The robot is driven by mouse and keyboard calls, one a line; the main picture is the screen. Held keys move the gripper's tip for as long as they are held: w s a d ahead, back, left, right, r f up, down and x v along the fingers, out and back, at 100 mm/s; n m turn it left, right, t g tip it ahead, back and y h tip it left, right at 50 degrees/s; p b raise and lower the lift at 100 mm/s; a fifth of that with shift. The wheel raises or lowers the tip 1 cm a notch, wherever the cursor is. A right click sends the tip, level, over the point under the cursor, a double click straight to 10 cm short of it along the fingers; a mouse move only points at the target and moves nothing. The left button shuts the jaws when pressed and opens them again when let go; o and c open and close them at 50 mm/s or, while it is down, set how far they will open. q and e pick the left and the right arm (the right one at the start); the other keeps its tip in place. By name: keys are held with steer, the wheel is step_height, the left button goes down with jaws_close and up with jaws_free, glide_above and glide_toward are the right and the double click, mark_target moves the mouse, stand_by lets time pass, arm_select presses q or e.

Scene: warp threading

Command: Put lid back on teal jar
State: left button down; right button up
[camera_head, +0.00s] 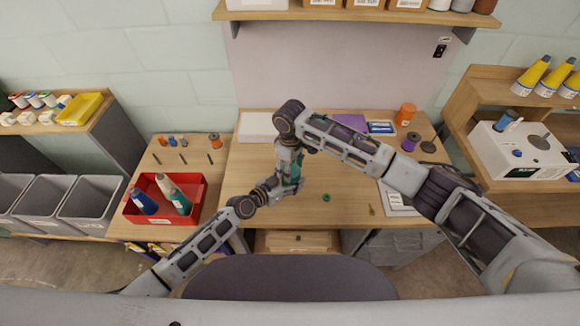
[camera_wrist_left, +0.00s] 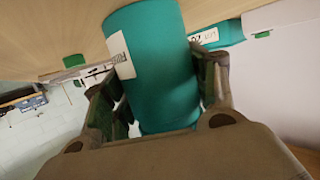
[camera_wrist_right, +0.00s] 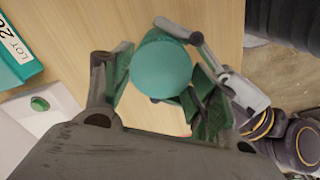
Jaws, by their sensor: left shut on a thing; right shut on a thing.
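A teal jar (camera_wrist_left: 155,65) with a white label fills the middle of the left wrist view. My left gripper (camera_wrist_left: 160,95) is shut on it, one finger along each side. In the head view only a teal sliver (camera_head: 297,172) of it shows between the two wrists. My right gripper (camera_wrist_right: 155,90) points down above the table and is shut on a round teal top (camera_wrist_right: 160,68), which looks like the lid. In the head view my left gripper (camera_head: 288,181) meets the right one there. Whether the lid sits on the rim is hidden.
A red bin (camera_head: 197,188) with bottles stands left. A purple spool (camera_head: 411,141) and an orange jar (camera_head: 405,114) stand at the back right. A teal item marked LOT (camera_wrist_right: 15,55) lies near.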

steer(key=m, duration=0.4)
steer(key=shift+m, duration=0.3)
steer(key=m, duration=0.7)
steer(key=shift+d, duration=0.1)
steer(key=m, duration=0.3)
steer(key=shift+m, duration=0.4)
steer(key=m, duration=0.6)
steer(key=shift+d+m, duration=0.1)
steer(key=shift+m, duration=0.3)
steer(key=m, duration=0.7)
steer(key=shift+d, duration=0.1)
steer(key=o, duration=0.8)
steer(key=shift+s, duration=0.1)
steer(key=shift+c, duration=0.2)
